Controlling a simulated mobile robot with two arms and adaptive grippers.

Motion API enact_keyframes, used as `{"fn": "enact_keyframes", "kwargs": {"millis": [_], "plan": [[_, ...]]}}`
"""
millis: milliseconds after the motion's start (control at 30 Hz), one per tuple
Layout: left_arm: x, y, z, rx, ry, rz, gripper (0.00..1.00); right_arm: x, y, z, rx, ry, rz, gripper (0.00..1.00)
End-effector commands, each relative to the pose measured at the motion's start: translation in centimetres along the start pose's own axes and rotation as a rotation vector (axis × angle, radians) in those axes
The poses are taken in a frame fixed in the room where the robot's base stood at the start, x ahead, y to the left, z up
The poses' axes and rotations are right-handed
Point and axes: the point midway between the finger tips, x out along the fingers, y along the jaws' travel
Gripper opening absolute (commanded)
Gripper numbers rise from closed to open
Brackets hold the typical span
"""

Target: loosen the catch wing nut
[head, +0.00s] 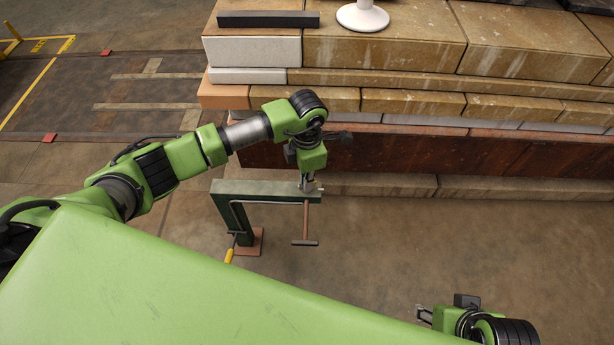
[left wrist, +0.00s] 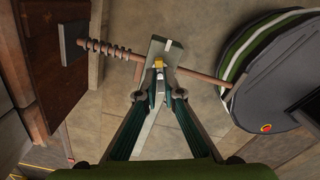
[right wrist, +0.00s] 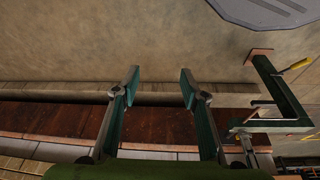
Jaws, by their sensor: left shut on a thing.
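The green bracket (head: 260,188) stands upright on a small reddish base plate, and its top arm reaches right. My left gripper (head: 309,184) points down at the free end of that arm. In the left wrist view its fingers (left wrist: 158,72) are closed together on a small brass-yellow piece, which looks like the catch wing nut (left wrist: 158,61), at the bracket arm's end. The fingers partly hide it. A copper-coloured rod (left wrist: 205,76) with a spring (left wrist: 108,48) crosses there. My right gripper (right wrist: 159,88) is open and empty, away from the bracket (right wrist: 278,90).
Layered stone blocks (head: 385,40) and a dark red-brown beam (head: 430,156) lie behind the bracket. A white insulator base (head: 362,16) stands on top. A yellow handle (head: 229,256) hangs low by the bracket post. The floor (head: 420,240) to the right is clear.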

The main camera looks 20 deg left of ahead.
Motion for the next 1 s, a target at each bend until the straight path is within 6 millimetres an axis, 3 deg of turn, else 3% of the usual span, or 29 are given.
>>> {"fn": "enact_keyframes", "kwargs": {"millis": [233,633,1000], "plan": [[-0.3,0.1,0.0,-0.234,0.001,0.001,0.00,-0.8,0.0,-0.5,0.000,0.000,0.000,0.40],[-0.4,0.1,0.0,-0.614,-0.001,0.001,0.00,6.9,-0.3,0.5,-0.005,-0.041,-0.007,0.40],[-0.3,0.1,0.0,-0.955,0.000,0.001,0.00,13.4,-0.7,3.6,-0.011,-0.079,-0.013,0.40]]}}
